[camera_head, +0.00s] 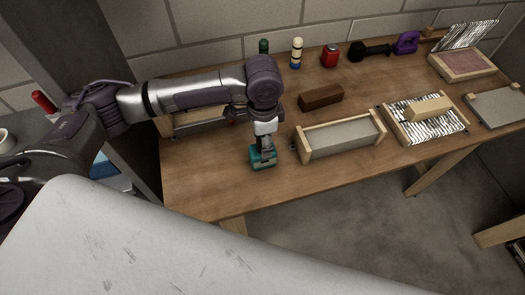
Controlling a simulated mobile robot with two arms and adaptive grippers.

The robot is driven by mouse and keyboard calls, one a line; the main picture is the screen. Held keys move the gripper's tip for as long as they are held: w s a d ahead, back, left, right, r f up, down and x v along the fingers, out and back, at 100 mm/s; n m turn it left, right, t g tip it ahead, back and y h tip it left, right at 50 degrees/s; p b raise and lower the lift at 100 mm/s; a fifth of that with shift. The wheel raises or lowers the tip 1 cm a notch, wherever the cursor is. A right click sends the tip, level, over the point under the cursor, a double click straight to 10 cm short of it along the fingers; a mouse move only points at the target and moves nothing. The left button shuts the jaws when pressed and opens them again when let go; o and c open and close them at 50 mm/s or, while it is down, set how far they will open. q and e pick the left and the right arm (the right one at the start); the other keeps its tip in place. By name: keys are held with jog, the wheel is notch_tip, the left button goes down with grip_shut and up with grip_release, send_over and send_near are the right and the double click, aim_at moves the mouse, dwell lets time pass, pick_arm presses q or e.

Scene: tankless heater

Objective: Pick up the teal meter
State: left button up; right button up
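The teal meter (261,162) is a small teal block near the front edge of the wooden workbench, left of the middle of the view. My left arm comes in from the left, and its gripper (264,147) points down directly over the meter. The fingertips overlap the meter's upper part, which they partly hide. The fingers are too small and dark to tell whether they are open or closed on it, or whether the meter rests on the bench. My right gripper is not in view.
A wooden-sided open box (338,148) stands just right of the meter. A brown block (321,97) lies behind it. Another tray lies partly hidden under my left arm. Bottles, a red can (330,56) and a dumbbell (370,51) line the back wall. Bare bench lies left of the meter.

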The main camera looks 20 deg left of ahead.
pick_arm(q)
grip_shut()
jog(key=shift+r, duration=0.15)
dwell(0.4)
